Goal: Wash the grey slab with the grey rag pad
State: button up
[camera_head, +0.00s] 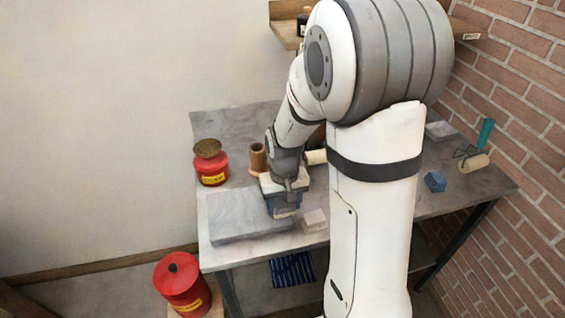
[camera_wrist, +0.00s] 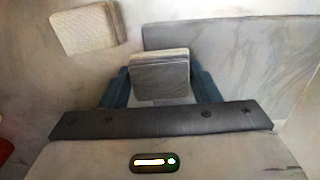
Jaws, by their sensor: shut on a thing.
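The grey slab (camera_head: 238,220) lies flat at the front left of the table. It also shows in the wrist view (camera_wrist: 235,60), at the right. My gripper (camera_head: 284,205) points down at the slab's right end in the head view. In the wrist view my gripper (camera_wrist: 160,92) is shut on the grey rag pad (camera_wrist: 160,72), which sits between its two dark blue fingers. The pad is beside or just over the slab's edge. I cannot tell whether it touches the slab.
A beige pad (camera_head: 314,219) lies just right of my gripper, also in the wrist view (camera_wrist: 86,28). A red can (camera_head: 212,172) and a brown cup (camera_head: 257,157) stand behind the slab. A blue block (camera_head: 435,181) and a teal-handled roller (camera_head: 474,162) are at the right.

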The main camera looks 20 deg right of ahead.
jog(key=shift+d+r+p, duration=0.2)
jog(key=shift+r+p, duration=0.15)
jog(key=shift+p, duration=0.1)
notch_tip(320, 180, up, 2)
jog(key=shift+w+p, duration=0.1)
jog(key=shift+p, duration=0.2)
jog(key=shift+s+a+r+p, duration=0.1)
jog(key=shift+s+r+p, duration=0.1)
jog(key=shift+r+p, duration=1.85)
jog(key=shift+r, duration=0.7)
